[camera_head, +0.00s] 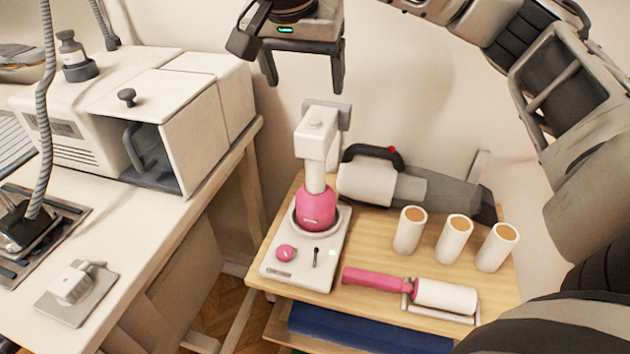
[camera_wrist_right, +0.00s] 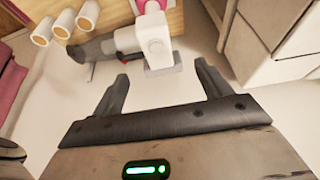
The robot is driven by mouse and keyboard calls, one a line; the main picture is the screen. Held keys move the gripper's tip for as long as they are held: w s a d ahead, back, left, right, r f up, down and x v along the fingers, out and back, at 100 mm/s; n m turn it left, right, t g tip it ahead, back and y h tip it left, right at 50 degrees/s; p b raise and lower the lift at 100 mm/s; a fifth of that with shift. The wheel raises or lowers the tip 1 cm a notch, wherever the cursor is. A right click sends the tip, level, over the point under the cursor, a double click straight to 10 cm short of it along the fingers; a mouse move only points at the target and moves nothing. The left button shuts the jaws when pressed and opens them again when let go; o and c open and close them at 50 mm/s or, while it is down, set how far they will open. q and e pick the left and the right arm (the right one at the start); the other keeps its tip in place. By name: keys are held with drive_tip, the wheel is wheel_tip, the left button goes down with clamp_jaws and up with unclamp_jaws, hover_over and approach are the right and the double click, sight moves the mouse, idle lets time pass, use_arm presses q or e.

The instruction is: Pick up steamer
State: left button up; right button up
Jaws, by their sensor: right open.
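The steamer (camera_head: 316,203) has a white head and a pink rounded lower body. It stands upright on a white base (camera_head: 272,268) with a pink knob, on the small wooden table (camera_head: 372,308). My right gripper (camera_head: 304,86) is open and empty, above the steamer's head and apart from it. In the right wrist view the steamer's white head (camera_wrist_right: 157,40) shows ahead of the open fingers (camera_wrist_right: 161,76), with a bit of pink behind it. My left gripper is not in view.
A grey and white handheld vacuum (camera_head: 370,183) lies right of the steamer. Three white rolls (camera_head: 410,231) stand near the table's right side. A pink-handled lint roller (camera_head: 445,296) lies in front. A white worktop with a box-like machine (camera_head: 150,120) is at left.

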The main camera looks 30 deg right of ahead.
sight(316, 118)
drive_tip(key=x, duration=0.8)
drive_tip(key=shift+f+b, duration=0.15)
drive_tip(key=shift+b, duration=0.2)
drive_tip(key=x, duration=0.4)
drive_tip(key=shift+s+d+f, duration=0.1)
drive_tip(key=shift+s+d, duration=0.1)
drive_tip(key=shift+s, duration=0.15)
drive_tip(key=shift+w+d+f, duration=0.15)
drive_tip(key=shift+f, duration=0.25)
clamp_jaws()
drive_tip(key=shift+w+r, duration=0.1)
drive_tip(key=shift+r, duration=0.05)
